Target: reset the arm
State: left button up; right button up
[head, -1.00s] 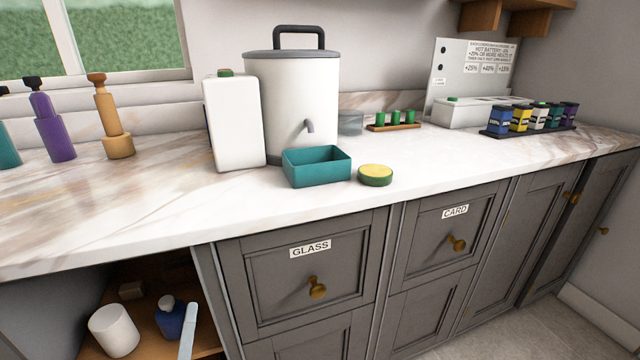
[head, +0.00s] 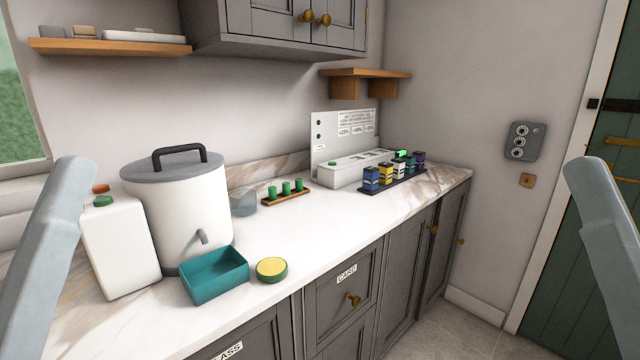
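Grey-blue links of my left arm (head: 45,255) rise along the left edge of the head view. Similar links of my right arm (head: 605,250) rise along the right edge. Both are raised in front of the counter and hold nothing that I can see. Neither gripper nor its fingertips show in the view, so whether they are open or shut is hidden.
The marble counter (head: 330,228) carries a white lidded canister (head: 180,215), a white jug (head: 120,250), a teal tray (head: 215,278), a yellow-green tin (head: 271,269), a charger box (head: 350,170) and several coloured batteries (head: 385,174). Shelves and a cupboard (head: 290,25) hang above.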

notch_tip(320, 180, up, 31)
jog(key=p, duration=2.6)
jog(key=shift+f+p, duration=0.2)
jog(key=shift+p, duration=0.15)
